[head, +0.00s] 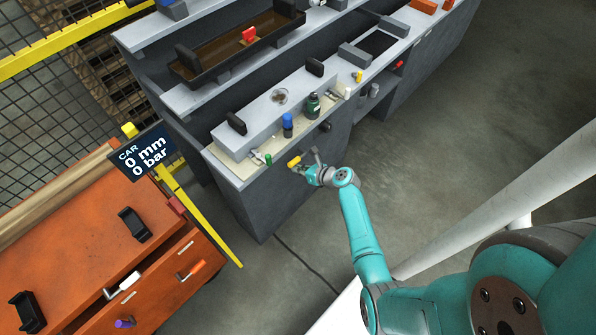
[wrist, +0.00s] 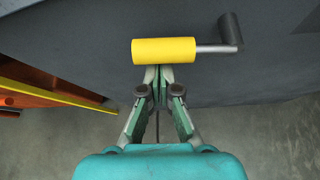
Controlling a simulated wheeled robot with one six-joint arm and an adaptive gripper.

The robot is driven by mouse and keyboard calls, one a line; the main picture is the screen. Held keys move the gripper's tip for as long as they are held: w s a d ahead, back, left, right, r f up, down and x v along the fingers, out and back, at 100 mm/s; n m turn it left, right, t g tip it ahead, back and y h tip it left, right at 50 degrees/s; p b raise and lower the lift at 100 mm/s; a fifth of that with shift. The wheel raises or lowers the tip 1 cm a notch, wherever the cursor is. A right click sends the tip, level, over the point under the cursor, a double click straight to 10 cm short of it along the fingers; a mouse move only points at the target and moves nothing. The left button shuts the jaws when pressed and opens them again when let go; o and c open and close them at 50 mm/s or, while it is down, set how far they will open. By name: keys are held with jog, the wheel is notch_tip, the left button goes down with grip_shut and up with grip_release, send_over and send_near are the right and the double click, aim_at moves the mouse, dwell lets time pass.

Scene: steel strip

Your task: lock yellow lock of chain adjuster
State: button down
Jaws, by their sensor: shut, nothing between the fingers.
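The yellow lock (head: 294,162) is a yellow cylinder on the front face of the grey machine. In the wrist view the yellow lock (wrist: 163,50) lies level on a thin metal rod, which joins a dark grey piece at its right end. My gripper (head: 304,169) is right at the lock in the head view. In the wrist view my gripper (wrist: 158,72) is shut and empty, its fingertips at the lower edge of the cylinder. The tips look very close to it; I cannot tell whether they touch.
The grey bench (head: 262,190) carries a green bottle (head: 312,105), a blue-capped bottle (head: 288,125) and a small green item (head: 268,159) above the lock. An orange cabinet (head: 75,225) and a display sign (head: 145,155) stand at left. The floor beside my arm is clear.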

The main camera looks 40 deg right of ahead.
aim_at(295, 163)
jog(key=shift+r+m+y, duration=0.3)
jog(key=shift+r+y, duration=0.05)
jog(key=shift+y, duration=0.05)
dwell(0.4)
jog(key=shift+d+r+m+y, duration=0.2)
jog(key=shift+r+m+y, duration=0.3)
jog(key=shift+r+m, duration=0.1)
jog(key=shift+d+r+m+y, duration=0.15)
jog(key=shift+r+m+y, duration=0.35)
jog(key=shift+r, duration=0.1)
jog(key=d+r+m+y, duration=0.1)
jog(key=d+r+m+t+y, duration=0.1)
jog(key=m+y, duration=0.1)
jog(key=shift+r+m, duration=0.25)
jog(key=shift+m, duration=0.05)
jog(key=shift+d+r+t, duration=0.3)
jog(key=shift+d+r, duration=0.05)
jog(key=shift+w+d+r, duration=0.1)
jog(key=shift+d+r, duration=0.1)
jog(key=shift+d, duration=0.35)
jog(key=shift+d+r, duration=0.2)
jog(key=shift+d, duration=0.35)
